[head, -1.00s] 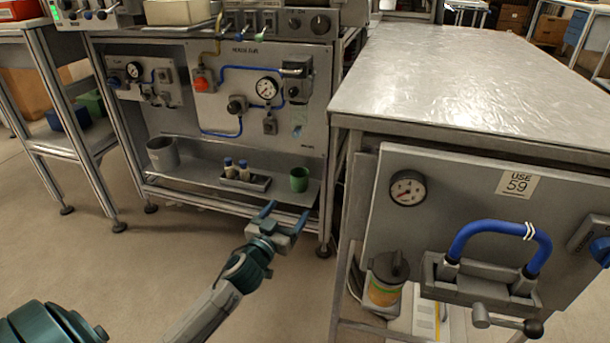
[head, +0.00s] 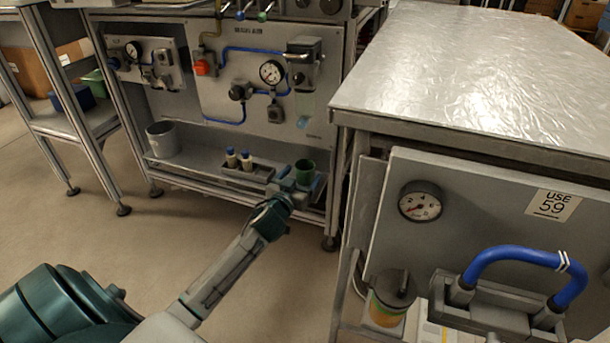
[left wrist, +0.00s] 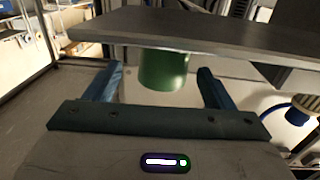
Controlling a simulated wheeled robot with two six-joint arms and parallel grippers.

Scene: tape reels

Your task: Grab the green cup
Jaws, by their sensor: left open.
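The green cup (head: 305,169) stands upright on the low shelf (head: 205,165) of the panel bench, near its right end. My left gripper (head: 300,179) is open at the shelf's front edge, with its fingers to either side of the cup in the picture. In the left wrist view the cup (left wrist: 163,71) shows between the two open fingers (left wrist: 160,68), with clear gaps on both sides. A grey plate (left wrist: 170,30) hides one end of the cup there. I cannot tell how far the fingers reach along it. My right gripper is not in view.
A small tray (head: 248,174) with two blue-capped bottles (head: 239,158) is left of the cup. A grey bucket (head: 163,139) stands farther left. A bench post (head: 334,195) is close on the right, beside the large metal table (head: 470,75). Open floor lies in front.

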